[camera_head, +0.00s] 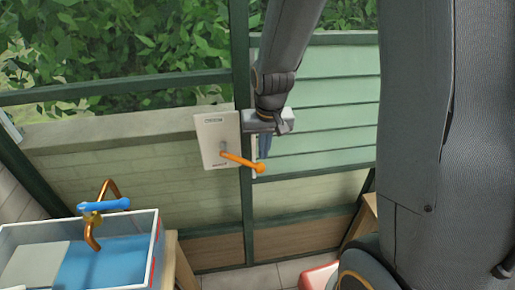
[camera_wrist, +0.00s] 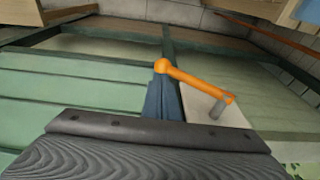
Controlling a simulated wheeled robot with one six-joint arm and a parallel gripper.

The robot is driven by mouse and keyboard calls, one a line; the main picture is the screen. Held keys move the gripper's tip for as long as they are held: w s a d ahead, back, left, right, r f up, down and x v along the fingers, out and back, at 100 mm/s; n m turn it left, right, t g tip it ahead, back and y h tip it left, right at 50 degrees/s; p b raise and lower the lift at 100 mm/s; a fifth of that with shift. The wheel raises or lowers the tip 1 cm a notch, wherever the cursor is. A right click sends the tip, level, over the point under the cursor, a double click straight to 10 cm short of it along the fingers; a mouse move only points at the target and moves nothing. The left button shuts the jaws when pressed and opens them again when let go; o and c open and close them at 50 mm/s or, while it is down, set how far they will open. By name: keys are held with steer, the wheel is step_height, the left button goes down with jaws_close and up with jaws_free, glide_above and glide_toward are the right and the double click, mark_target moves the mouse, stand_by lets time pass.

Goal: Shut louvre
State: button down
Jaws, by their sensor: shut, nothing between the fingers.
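The louvre lever is an orange handle (camera_head: 241,161) on a white plate (camera_head: 211,140) fixed to the green frame. It points right and slightly down in the head view, ending in a round knob. The orange lever also shows in the wrist view (camera_wrist: 195,80). The louvre slats (camera_head: 320,120) are pale green bands right of the post; I cannot tell their exact tilt. My gripper (camera_head: 264,152), with blue fingers, is shut and empty, just above the knob. In the wrist view, the fingertips (camera_wrist: 161,82) are close to the knob; contact is unclear.
A basin of blue water (camera_head: 105,262) with a copper tap (camera_head: 92,232) and blue tap handle (camera_head: 103,205) stands at lower left. The dark green post (camera_head: 246,215) runs beside the plate. Leafy plants (camera_head: 120,40) show behind the glass.

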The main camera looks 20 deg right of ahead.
steer(key=s+d+r+b, duration=0.2)
steer(key=d+r, duration=0.3)
steer(key=r, duration=0.3)
steer(key=shift+s+d+r+b, duration=0.2)
steer(key=shift+s+d+b, duration=0.1)
steer(key=shift+b, duration=0.15)
steer(key=s+a+f+n+b, duration=0.1)
steer(key=s+a+f, duration=0.3)
steer(key=s+f, duration=0.4)
steer(key=shift+s+f+g+b, duration=0.15)
steer(key=shift+s+g+b, duration=0.25)
steer(key=shift+s+b, duration=0.15)
